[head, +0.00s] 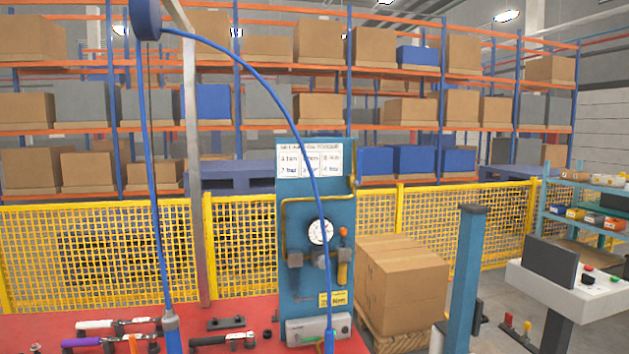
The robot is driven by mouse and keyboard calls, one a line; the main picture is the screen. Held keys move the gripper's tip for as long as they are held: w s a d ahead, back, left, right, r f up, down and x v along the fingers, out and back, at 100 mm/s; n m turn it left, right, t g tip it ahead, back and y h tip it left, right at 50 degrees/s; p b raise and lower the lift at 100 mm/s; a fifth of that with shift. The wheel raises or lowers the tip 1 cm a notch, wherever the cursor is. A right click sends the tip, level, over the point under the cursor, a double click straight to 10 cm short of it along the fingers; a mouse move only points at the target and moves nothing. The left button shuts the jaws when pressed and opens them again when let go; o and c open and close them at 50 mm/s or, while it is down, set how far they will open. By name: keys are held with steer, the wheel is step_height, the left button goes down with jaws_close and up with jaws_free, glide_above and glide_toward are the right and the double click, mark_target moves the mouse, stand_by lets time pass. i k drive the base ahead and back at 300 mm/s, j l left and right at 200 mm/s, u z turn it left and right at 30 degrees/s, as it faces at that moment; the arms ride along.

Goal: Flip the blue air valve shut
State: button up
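A blue upright panel (290,220) stands at the middle behind the red bench. The hose's lower end, a blue fitting (329,341), is in front of a grey box (305,331) at the panel's foot. My gripper is not in view.
Several hand tools lie on the red bench (30,331) at the left. A blue reel (146,18) hangs above. A cardboard box (401,285) and a blue post (466,275) stand right of the panel. A console (580,290) is far right; yellow mesh fencing (100,255) runs behind.

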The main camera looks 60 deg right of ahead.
mark_target(358, 182)
steer(key=z, duration=2.4)
